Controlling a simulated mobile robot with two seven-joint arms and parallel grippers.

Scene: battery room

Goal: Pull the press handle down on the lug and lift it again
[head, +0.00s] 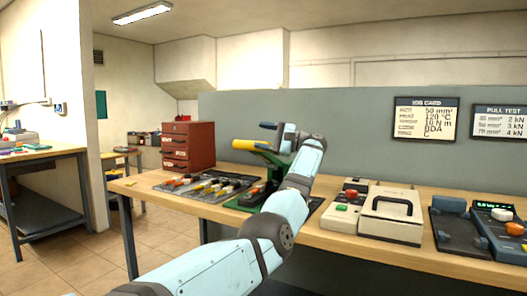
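The bench press (250,196) stands on the wooden bench, with a dark and green base. Its green lever slants up to the left and ends in a yellow handle (246,145), which is raised. My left arm reaches across the view and partly hides the press. My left gripper (268,126) is just above the handle and to its right, small and seen from behind; whether its fingers are open or touch the lever is unclear. The lug under the press cannot be made out. My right gripper is not in view.
A dark tray (222,196) with several colour-handled tools lies left of the press, and a red drawer cabinet (187,147) stands behind it. A cream machine (391,221) with a black handle and a dark tester (466,238) stand to the right. A grey panel (355,135) backs the bench.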

